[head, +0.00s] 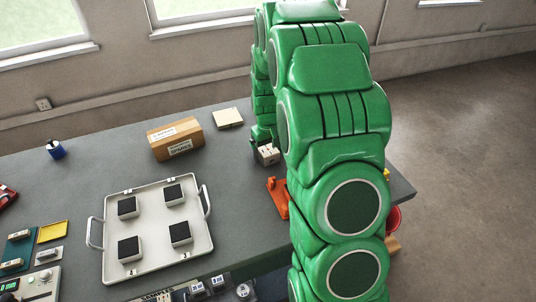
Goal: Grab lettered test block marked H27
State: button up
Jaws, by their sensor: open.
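My gripper (262,144) points down at the far right part of the grey table, partly hidden by my green arm. It is open. A small pale block-like thing with dark marks (268,154) shows right at its tip; I cannot tell whether the fingers are around it or beside it. No H27 marking is readable. Several small white blocks with dark lettering, one of them a pale cube (218,282), sit below the table's front edge, too small to read.
A white tray (152,262) with handles holds several dark-topped blocks. An orange stand (278,196) is beside my arm. Instruments crowd the left; a red bucket (393,219) is at right.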

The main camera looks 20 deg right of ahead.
aim_at(268, 149)
jog(key=c, duration=1.3)
jog(key=shift+r, duration=0.15)
jog(key=shift+c, duration=0.2)
notch_tip(268, 149, up, 4)
jog(key=shift+f, duration=0.25)
jog(key=s+a+r, duration=0.2)
jog(key=s+r, duration=0.7)
jog(key=s, duration=0.4)
jog(key=shift+s+a+r, duration=0.15)
jog(key=shift+s+a, duration=0.1)
jog(key=shift+s, duration=0.1)
